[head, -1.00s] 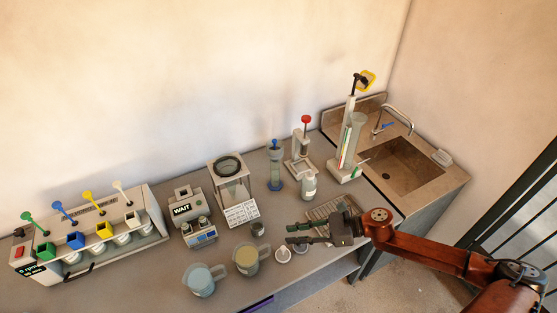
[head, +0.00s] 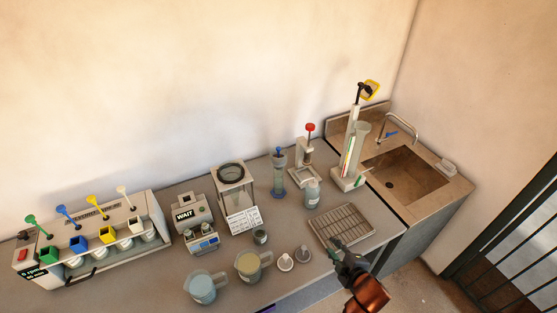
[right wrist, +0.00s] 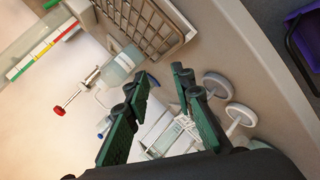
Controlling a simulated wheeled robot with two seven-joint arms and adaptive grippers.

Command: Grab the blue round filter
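Two pale round discs with stems, which look like the filters, sit near the table's front edge: a left disc (head: 285,262) and a right disc (head: 302,254). Neither shows a clear blue in the head view. The right wrist view shows two such discs, one grey (right wrist: 218,85) and one paler (right wrist: 240,115), just right of the fingers. My right gripper (head: 338,248) is right of the discs, at the rack's front edge in the head view. Its green-padded fingers are apart and empty in the right wrist view (right wrist: 163,82). My left gripper is not in view.
A wire rack (head: 342,226) lies close to the right gripper. Two beakers (head: 200,288) (head: 248,265) and a small dark-rimmed cup (head: 260,237) stand left of the discs. A bottle (head: 312,193) stands behind. The sink (head: 405,178) is at the right.

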